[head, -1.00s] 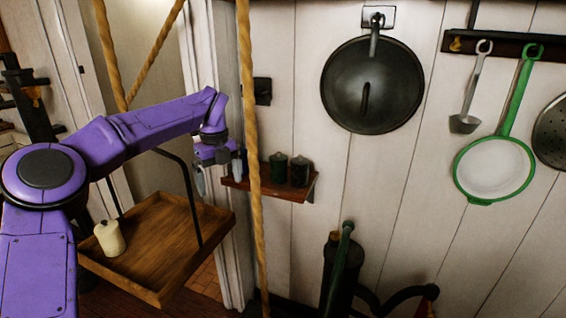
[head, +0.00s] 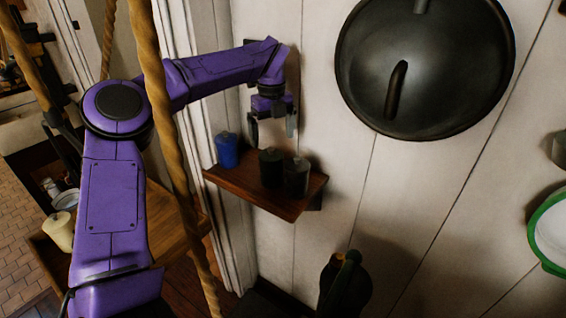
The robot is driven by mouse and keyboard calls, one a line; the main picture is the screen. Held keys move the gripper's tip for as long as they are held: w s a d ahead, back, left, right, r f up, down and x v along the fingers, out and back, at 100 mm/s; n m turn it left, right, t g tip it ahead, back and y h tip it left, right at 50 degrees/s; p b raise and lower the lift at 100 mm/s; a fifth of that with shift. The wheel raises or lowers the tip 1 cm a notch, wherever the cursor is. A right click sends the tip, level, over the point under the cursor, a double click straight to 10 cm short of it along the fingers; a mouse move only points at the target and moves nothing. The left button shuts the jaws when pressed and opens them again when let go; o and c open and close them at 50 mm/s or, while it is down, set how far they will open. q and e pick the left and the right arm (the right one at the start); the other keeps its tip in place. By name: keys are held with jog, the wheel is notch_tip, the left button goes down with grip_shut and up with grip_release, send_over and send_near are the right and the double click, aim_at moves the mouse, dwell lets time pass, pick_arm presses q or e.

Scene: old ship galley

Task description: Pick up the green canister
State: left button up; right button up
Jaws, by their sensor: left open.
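A small wooden wall shelf (head: 240,189) carries three lidded canisters. A blue canister (head: 227,151) stands at its left end. A very dark canister (head: 271,169) stands in the middle; its colour is hard to tell now, but it looked dark green a second ago, so it is likely the green one. A dark grey canister (head: 296,178) stands close to its right. My left gripper (head: 272,132) is open and empty, fingers pointing down, just above the middle canister and apart from it. My right gripper is not in view.
A thick rope (head: 160,95) hangs in front of my left arm. A large black pan lid (head: 425,65) hangs on the wall to the right. A wooden tray (head: 50,262) with a cream canister (head: 59,231) is at lower left. A dark bottle-like object (head: 345,285) stands below the shelf.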

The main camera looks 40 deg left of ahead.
aim_at(271, 147)
pick_arm(q)
jog(key=shift+s+f+b, duration=0.2)
jog(key=shift+f+b, duration=0.3)
jog(key=shift+f, duration=0.5)
jog(key=shift+s+a+f, duration=0.1)
jog(key=shift+s+f, duration=0.15)
notch_tip(271, 147, down, 4)
jog(key=b, duration=0.4)
jog(key=shift+f, duration=0.25)
jog(key=shift+w, duration=0.25)
jog(key=shift+a, duration=0.1)
jog(key=shift+s+r, duration=0.15)
jog(key=shift+s, duration=0.05)
jog(key=c, duration=1.2)
jog(key=shift+w, duration=0.1)
jog(key=shift+c, duration=0.9)
